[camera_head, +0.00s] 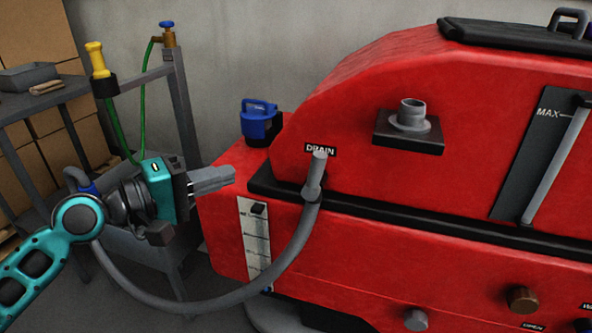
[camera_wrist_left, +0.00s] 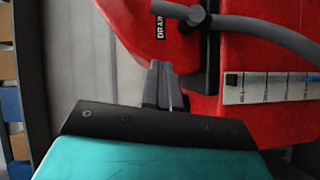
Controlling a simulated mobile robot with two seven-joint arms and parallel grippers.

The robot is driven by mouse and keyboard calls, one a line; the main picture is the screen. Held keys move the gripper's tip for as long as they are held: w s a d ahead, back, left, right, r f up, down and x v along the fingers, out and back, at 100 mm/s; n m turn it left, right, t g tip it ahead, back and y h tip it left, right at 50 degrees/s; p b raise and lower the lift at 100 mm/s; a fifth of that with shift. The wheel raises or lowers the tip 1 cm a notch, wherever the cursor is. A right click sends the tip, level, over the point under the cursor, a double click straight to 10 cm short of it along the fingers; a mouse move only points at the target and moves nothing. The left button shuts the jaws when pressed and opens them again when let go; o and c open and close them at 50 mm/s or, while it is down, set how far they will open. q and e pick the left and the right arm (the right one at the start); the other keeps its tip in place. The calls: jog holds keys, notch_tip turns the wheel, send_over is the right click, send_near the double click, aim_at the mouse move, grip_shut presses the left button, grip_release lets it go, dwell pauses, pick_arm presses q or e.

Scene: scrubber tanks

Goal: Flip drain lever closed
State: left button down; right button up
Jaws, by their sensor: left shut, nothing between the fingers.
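The red scrubber tank (camera_head: 360,100) carries a black DRAIN label (camera_head: 320,149). Just below the label is a grey drain fitting (camera_head: 315,178) with a hose (camera_head: 290,255) hanging from it. The fitting also shows at the top of the left wrist view (camera_wrist_left: 195,16). No part is clearly recognisable as the drain lever. A label that seems to read OPEN (camera_head: 533,326) is cut off at the bottom edge. My left gripper (camera_head: 233,174) is shut and empty, left of the drain fitting and apart from it. Its fingers (camera_wrist_left: 158,66) point towards the red body. My right gripper is out of view.
A blue cap (camera_head: 259,122) sits on the red body behind my gripper. A level strip (camera_head: 255,238) is below right of the gripper. The hose loops low beneath my left arm to a sink stand (camera_head: 150,245). A grey shelf (camera_head: 40,100) and cardboard boxes stand at left.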

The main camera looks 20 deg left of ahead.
aim_at(315, 174)
pick_arm(q)
jog(key=s+d+x, duration=0.1)
jog(key=d+x, duration=0.1)
jog(key=x, duration=1.1)
jog(key=shift+s+f, duration=0.35)
jog(key=shift+s, duration=0.05)
jog(key=shift+d, duration=0.1)
